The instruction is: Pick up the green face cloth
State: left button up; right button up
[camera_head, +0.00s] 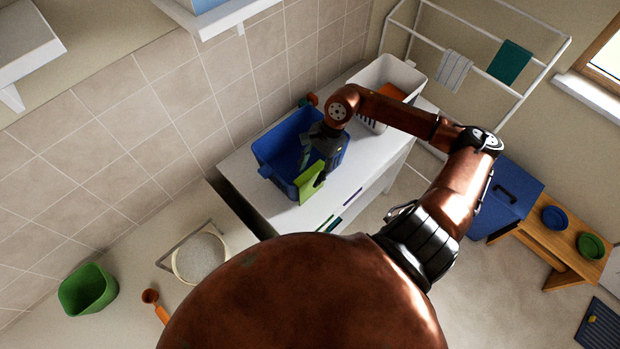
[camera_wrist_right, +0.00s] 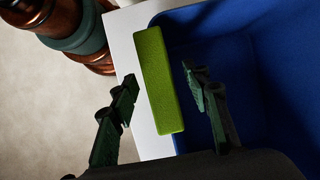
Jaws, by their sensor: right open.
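The green face cloth (camera_head: 309,183) hangs over the near rim of a blue tub (camera_head: 271,151) on a white worktop. In the right wrist view the cloth (camera_wrist_right: 158,82) is a flat lime-green strip lying along the edge of the blue tub (camera_wrist_right: 260,85). My right gripper (camera_head: 313,170) is open above this rim. In the wrist view its two fingers (camera_wrist_right: 160,77) stand on either side of the cloth, one over the tub's inside and one outside. I cannot tell whether they touch it. My left gripper is not in view.
A white basket (camera_head: 407,78) with something orange stands behind the tub. A drying rack (camera_head: 470,27) holds a striped cloth (camera_head: 454,70) and a teal cloth (camera_head: 509,62). A tiled wall (camera_head: 190,90) rises behind the worktop. A green tub (camera_head: 88,290) is at lower left.

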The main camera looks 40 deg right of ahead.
jog(key=shift+a+f, duration=0.15)
jog(key=shift+f, duration=0.3)
pick_arm(q)
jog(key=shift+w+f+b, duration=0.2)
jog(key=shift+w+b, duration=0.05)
jog(key=shift+b, duration=0.05)
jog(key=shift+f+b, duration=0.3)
pick_arm(e)
jog(key=shift+f, duration=0.15)
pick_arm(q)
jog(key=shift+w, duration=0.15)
pick_arm(e)
jog(key=shift+c, duration=0.2)
grip_shut()
dwell(0.4)
